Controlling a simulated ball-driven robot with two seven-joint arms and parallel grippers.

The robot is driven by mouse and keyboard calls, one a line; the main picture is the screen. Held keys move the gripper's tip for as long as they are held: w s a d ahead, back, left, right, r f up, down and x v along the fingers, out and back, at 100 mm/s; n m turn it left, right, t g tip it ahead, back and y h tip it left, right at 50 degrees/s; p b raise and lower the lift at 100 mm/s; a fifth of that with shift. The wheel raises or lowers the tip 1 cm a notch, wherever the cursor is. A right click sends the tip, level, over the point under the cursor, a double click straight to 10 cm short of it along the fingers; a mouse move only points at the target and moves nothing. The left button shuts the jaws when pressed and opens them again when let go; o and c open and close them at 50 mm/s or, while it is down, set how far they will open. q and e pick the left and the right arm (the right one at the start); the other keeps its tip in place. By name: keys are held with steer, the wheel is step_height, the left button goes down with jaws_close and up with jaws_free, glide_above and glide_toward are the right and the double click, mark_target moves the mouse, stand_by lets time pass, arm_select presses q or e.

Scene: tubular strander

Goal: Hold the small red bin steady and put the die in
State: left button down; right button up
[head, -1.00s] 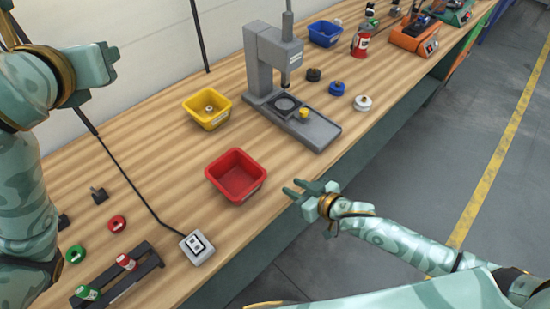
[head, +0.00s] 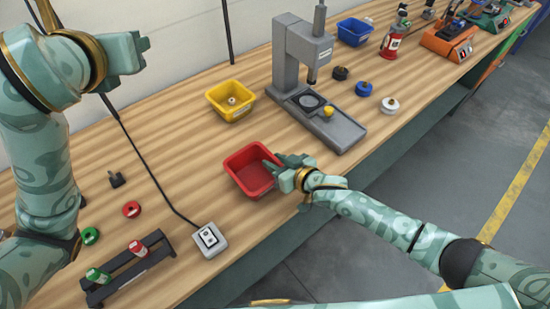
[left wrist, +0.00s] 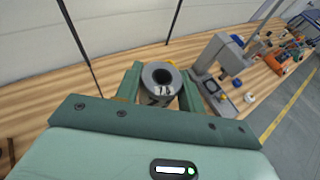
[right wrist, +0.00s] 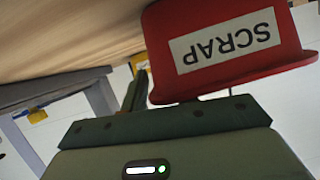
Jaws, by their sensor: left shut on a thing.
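The small red bin (head: 250,178) stands upright near the table's front edge and looks empty. Its wall with an upside-down SCRAP label (right wrist: 228,45) fills the upper right of the right wrist view. My right gripper (head: 279,162) is open at the bin's right rim, one finger reaching over it. In the right wrist view the bin hides one finger; I cannot tell whether they touch the wall. The die, a grey ring-shaped cylinder (left wrist: 160,80) with dark marks, is between the fingers of my left gripper (left wrist: 161,88), shut on it. The die is hidden in the head view.
A yellow bin (head: 230,101) stands behind the red one. A grey press (head: 310,85) stands to the right. A grey box with a cable (head: 209,240) and a dark rack (head: 128,266) are at the front left. Bare wood lies left of the red bin.

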steer(key=shift+w+a, duration=0.15)
steer(key=shift+a, duration=0.05)
jaws_close()
steer(key=shift+f, duration=0.1)
stand_by(0.8)
